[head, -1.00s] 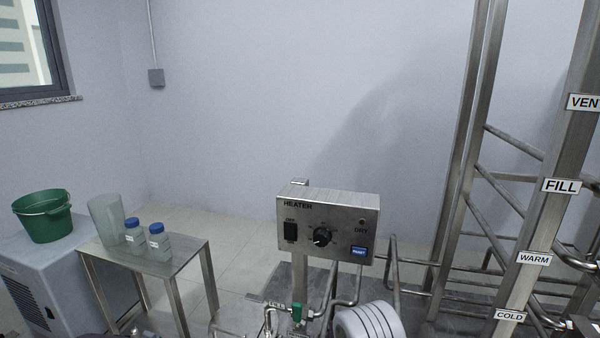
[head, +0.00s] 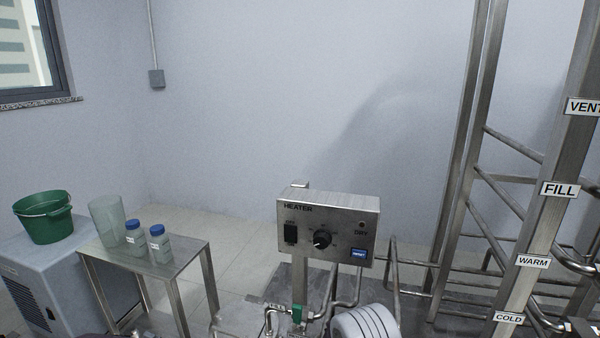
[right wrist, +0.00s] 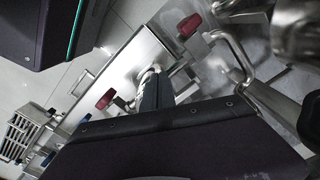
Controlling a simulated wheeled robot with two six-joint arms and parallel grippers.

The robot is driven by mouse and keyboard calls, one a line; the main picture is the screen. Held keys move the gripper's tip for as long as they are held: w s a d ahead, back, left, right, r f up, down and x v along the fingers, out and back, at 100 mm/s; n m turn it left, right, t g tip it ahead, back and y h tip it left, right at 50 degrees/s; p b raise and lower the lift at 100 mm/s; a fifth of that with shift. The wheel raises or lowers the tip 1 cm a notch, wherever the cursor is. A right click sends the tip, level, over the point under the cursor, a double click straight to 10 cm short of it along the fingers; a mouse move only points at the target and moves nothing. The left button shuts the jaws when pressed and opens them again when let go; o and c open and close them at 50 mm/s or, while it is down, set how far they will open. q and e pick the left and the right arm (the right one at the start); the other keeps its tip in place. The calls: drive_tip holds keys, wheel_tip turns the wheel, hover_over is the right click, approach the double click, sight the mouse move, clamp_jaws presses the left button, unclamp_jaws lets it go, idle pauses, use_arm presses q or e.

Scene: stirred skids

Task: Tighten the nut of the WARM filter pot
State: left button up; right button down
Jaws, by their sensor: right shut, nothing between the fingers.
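The WARM label (head: 533,261) is on the steel post at the right of the head view. No filter pot nut can be made out there. In the right wrist view my right gripper (right wrist: 154,82) shows as dark fingers shut together, with nothing between them. Shiny steel round parts (right wrist: 300,38) fill that view's upper right corner, cut off by the edge. I cannot tell whether they belong to the WARM pot. The fingers are apart from them, over steel pipework. My left gripper is not in view.
Pipework with red handles (right wrist: 190,25) lies around the right fingers. The heater box (head: 328,230) stands mid-skid, with a green valve handle (head: 298,314) below. A side table (head: 180,262) at left holds bottles and a beaker. A green bucket (head: 45,222) stands farther left.

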wheel_tip(320, 180, up, 6)
drive_tip(key=p, duration=0.5)
drive_tip(key=shift+a+p, duration=0.35)
drive_tip(key=shift+p, duration=0.05)
